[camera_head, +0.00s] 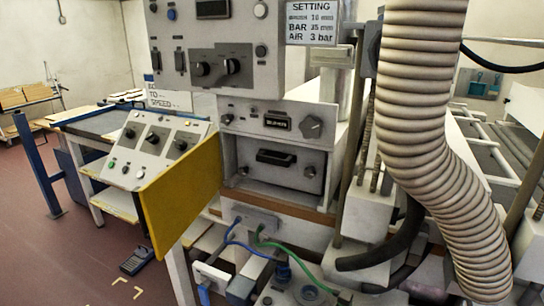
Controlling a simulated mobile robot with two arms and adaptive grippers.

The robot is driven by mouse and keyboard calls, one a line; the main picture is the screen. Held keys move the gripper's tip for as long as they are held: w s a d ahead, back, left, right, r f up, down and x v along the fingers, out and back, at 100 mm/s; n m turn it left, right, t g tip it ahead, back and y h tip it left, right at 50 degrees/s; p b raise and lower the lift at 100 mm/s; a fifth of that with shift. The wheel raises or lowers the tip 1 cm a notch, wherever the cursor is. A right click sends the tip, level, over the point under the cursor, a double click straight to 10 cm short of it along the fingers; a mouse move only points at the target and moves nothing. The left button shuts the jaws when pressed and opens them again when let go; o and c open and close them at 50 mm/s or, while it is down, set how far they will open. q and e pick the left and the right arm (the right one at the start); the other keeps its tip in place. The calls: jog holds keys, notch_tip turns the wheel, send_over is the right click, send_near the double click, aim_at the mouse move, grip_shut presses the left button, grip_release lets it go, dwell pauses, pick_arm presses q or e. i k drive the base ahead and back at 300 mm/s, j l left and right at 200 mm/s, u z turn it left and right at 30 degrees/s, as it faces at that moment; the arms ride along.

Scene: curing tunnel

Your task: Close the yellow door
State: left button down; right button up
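The yellow door (180,203) is a flat panel left of centre in the head view. It stands swung out at an angle from the left side of the grey control unit (275,122), with its near edge toward me at the lower left. The front of the unit, with a grey panel and dark handle (276,157), is uncovered. The door's hinge cannot be made out clearly. Neither of my grippers shows in this view, and nothing is seen touching the door.
A large ribbed hose (425,110) hangs at the right. A sloped button console (155,145) stands behind the door. Blue and green cables (270,246) run below the unit. A dark device (137,260) lies on the reddish floor (60,270), which is mostly clear at left.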

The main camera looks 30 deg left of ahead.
aim_at(168, 205)
jog(key=k+j+u, duration=0.1)
jog(key=j, duration=1.05)
jog(key=k+j+u, duration=0.1)
jog(key=j, duration=1.1)
jog(key=i+j, duration=0.1)
jog(key=i, duration=0.3)
